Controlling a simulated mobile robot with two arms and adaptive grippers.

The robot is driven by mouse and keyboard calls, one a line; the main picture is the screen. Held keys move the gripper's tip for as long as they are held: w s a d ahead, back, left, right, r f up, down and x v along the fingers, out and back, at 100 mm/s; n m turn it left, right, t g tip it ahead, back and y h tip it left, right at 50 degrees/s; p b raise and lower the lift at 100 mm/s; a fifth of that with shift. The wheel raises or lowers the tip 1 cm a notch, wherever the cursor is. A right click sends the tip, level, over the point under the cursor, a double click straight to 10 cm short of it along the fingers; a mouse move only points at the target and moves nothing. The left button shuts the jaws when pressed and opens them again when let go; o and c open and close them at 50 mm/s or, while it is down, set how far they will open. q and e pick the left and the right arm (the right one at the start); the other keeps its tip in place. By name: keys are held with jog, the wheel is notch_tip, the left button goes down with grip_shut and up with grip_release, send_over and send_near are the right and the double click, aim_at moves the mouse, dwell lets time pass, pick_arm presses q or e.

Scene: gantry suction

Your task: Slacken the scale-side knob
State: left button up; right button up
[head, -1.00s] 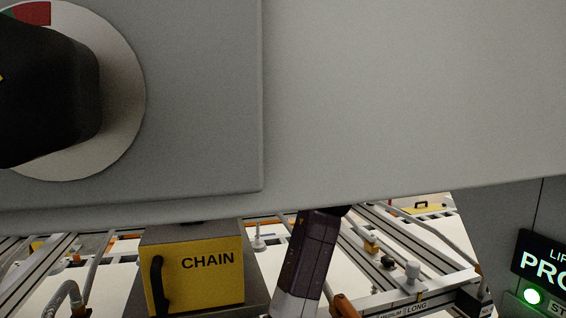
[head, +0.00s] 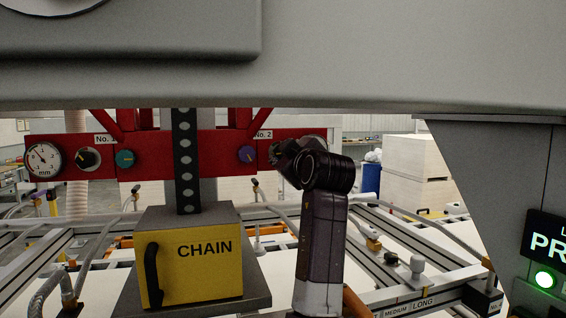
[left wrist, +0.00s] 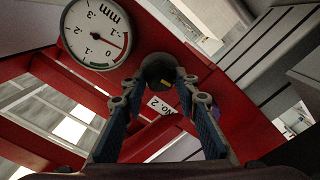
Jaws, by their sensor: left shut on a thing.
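The scale-side knob (left wrist: 158,70) is a dark round knob with a small yellow mark, on the red beam (head: 65,140) at station No. 2. It sits between the fingertips of my left gripper (left wrist: 157,86) in the left wrist view, and the gripper is shut on it. A white mm dial (left wrist: 96,34) with a red hand is beside it. In the head view my left gripper (head: 276,153) reaches the beam and hides the knob and most of that dial. A purple knob (head: 247,154) is left of the gripper. My right gripper is out of view.
Station No. 1 has a dial (head: 43,158), a black knob (head: 88,158) and a teal knob (head: 124,158). A yellow CHAIN box (head: 195,268) stands in front of the beam. A grey panel (head: 400,60) overhangs the top of the head view.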

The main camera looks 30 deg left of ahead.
pick_arm(q)
jog(key=shift+n+b, duration=0.3)
jog(key=shift+n, duration=0.3)
jog(key=o, duration=0.8)
jog(key=shift+o, duration=0.4)
jog(key=v, duration=1.1)
jog(key=shift+s+d, duration=0.3)
jog(key=shift+w, duration=0.1)
